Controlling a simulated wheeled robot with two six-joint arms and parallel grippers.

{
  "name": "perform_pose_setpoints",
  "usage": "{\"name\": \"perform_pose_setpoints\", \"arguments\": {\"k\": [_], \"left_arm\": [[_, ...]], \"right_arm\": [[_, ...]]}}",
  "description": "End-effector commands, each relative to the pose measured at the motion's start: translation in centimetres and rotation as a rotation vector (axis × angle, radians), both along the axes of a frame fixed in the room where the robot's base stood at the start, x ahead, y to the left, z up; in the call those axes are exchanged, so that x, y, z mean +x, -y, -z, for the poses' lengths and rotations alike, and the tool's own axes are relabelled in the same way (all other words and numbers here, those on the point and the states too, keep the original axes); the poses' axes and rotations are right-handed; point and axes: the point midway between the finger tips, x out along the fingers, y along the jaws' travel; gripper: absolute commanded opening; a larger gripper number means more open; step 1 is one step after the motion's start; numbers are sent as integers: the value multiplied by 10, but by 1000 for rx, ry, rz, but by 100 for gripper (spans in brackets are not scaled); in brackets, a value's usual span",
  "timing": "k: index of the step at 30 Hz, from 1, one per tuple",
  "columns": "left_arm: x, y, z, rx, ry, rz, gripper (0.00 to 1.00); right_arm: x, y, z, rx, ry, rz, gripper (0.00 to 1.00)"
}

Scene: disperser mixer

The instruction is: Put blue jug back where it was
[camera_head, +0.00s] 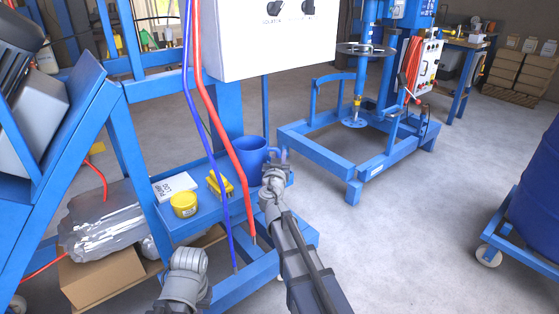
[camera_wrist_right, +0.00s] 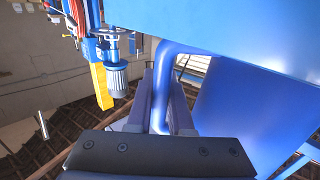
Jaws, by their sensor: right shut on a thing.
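The blue jug (camera_head: 252,157) is upright at the right end of the low blue shelf (camera_head: 207,212), in the head view. I cannot tell whether its base touches the shelf. My right gripper (camera_head: 274,174) is at the jug's right side. In the right wrist view, its two jaws (camera_wrist_right: 161,112) are shut on the jug's blue handle (camera_wrist_right: 165,85). The gripper hides the handle's lower part in the head view. A grey joint of my own arm shows at the bottom of the head view; my left gripper's fingers do not show.
A yellow tub (camera_head: 184,204), a yellow block-like item (camera_head: 219,184) and a white notepad (camera_head: 175,186) lie on the shelf left of the jug. Red (camera_head: 222,125) and blue hoses hang in front. A blue-framed mixer (camera_head: 340,165) stands behind right. Floor right of my arm is clear.

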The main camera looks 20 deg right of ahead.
Motion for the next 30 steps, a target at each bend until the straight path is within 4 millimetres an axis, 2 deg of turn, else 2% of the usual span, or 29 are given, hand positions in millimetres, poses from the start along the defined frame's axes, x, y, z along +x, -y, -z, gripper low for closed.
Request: {"name": "perform_pose_setpoints", "arguments": {"k": [8,9,16,26,30], "left_arm": [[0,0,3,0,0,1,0],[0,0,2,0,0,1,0],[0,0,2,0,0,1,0],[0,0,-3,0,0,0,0],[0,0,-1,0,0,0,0]], "right_arm": [[0,0,3,0,0,0,0],[0,0,2,0,0,0,22],[0,0,1,0,0,0,48],[0,0,-3,0,0,0,49],[-22,-9,-1,0,0,-2,49]]}}
